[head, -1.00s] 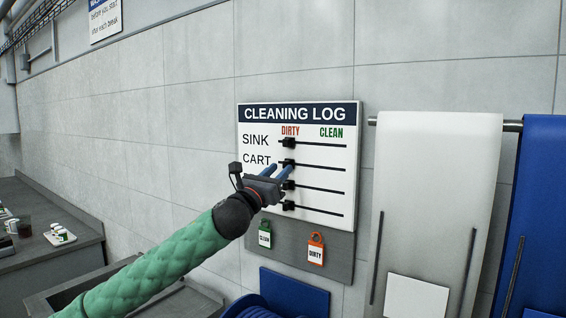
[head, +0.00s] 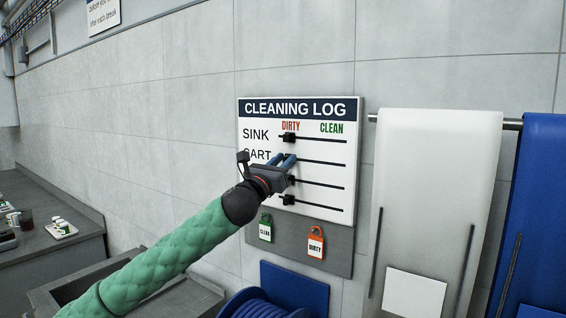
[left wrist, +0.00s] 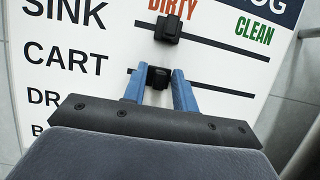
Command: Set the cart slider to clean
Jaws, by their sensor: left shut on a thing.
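The white cleaning log board (head: 330,210) hangs on the wall, with a DIRTY column at left and a CLEAN column at right. The black cart slider (left wrist: 158,76) sits at the dirty end of the CART track (left wrist: 215,88). My left gripper (head: 283,161) is at the CART row. In the left wrist view its two blue fingers (left wrist: 159,90) stand on either side of the cart slider and are shut on it. The gripper partly hides the CART label and the slider in the head view. My right gripper is not in view.
The sink slider (head: 289,138) sits just above at its dirty end. Other sliders (head: 289,200) sit below at the left. Green (head: 265,229) and orange (head: 315,243) tags hang under the board. White cloth (head: 437,200) hangs to the right.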

